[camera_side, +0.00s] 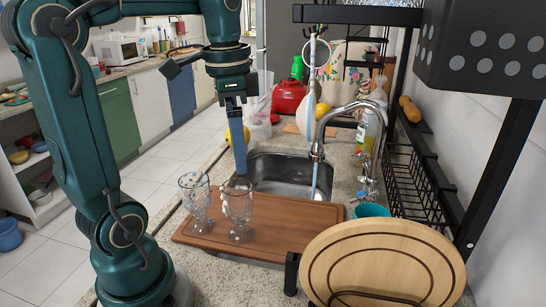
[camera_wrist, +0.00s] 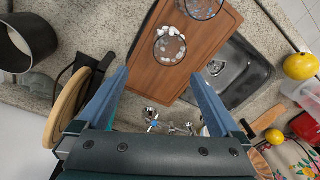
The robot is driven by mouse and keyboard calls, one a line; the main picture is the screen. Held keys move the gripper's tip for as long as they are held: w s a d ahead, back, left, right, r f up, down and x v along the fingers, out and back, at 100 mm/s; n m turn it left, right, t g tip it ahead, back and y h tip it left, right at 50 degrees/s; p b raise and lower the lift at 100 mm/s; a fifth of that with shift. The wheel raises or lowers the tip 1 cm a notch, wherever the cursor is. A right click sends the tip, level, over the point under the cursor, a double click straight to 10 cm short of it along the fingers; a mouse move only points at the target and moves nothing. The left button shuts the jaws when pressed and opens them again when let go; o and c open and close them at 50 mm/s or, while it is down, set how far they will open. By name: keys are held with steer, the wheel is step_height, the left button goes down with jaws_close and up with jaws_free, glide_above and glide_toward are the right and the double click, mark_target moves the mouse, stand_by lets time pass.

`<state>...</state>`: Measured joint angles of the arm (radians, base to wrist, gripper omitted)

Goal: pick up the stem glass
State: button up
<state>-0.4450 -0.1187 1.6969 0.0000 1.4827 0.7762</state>
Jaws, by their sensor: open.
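Two clear stem glasses stand on the brown wooden board in the side view: one on the left (camera_side: 195,196) and one on the right (camera_side: 238,206). I cannot tell which one the task means. In the wrist view one glass (camera_wrist: 170,48) is seen from above, just beyond the fingertips. The other (camera_wrist: 203,6) is cut by the top edge. My gripper (camera_side: 240,170) points down, its tips near or above the board's far side in the side view. In the wrist view its blue fingers (camera_wrist: 158,76) are spread wide with nothing between them.
The board (camera_side: 285,225) lies beside the metal sink (camera_side: 275,172). A curved faucet (camera_side: 318,140) stands to the right. A round wooden board (camera_side: 385,265) and black rack (camera_side: 410,185) take up the right side. A teal cup (camera_side: 371,210) stands near the rack.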

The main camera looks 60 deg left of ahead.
mark_target(239, 211)
steer(key=shift+m+g, duration=0.4)
steer(key=f, duration=0.5)
steer(key=a+f, duration=0.1)
steer(key=f, duration=0.5)
steer(key=a+f, duration=0.1)
steer(key=f, duration=0.4)
steer(key=shift+w+a+f, duration=0.15)
steer(key=shift+w+f, duration=0.05)
steer(key=shift+f, duration=0.1)
steer(key=c, duration=1.4)
